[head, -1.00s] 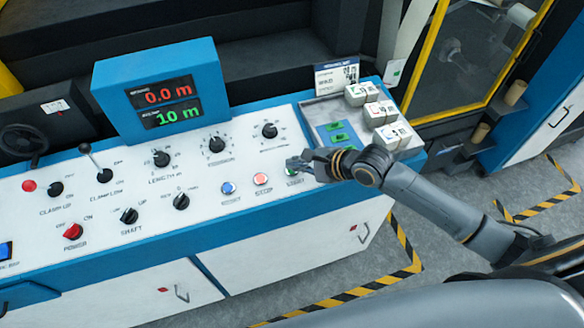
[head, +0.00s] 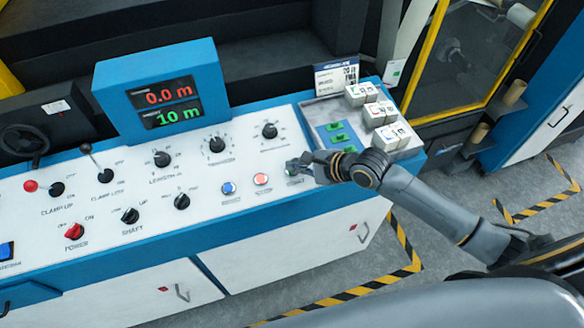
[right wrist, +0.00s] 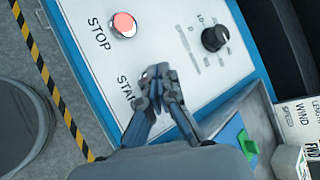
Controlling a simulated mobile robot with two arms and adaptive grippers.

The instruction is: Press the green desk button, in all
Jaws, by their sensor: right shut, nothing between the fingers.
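The white sloped desk panel (head: 235,152) carries a row with a blue button (head: 229,188), a pale red button (head: 261,179) and, to their right, the spot of the green button. My right gripper (head: 293,167) is shut and empty, with its fingertips down at that spot. In the right wrist view its fingertips (right wrist: 156,76) lie beside the START lettering, and the lit STOP button (right wrist: 124,24) is clear of them. The fingers mostly hide the green button, so I cannot tell whether it is pressed. My left gripper is not in view.
The display (head: 165,98) reads 0.0 m in red and 10 m in green. Black knobs (head: 270,131) stand behind the buttons. A grey tray (head: 322,112) with green pieces and white blocks (head: 385,137) lies close to my right gripper.

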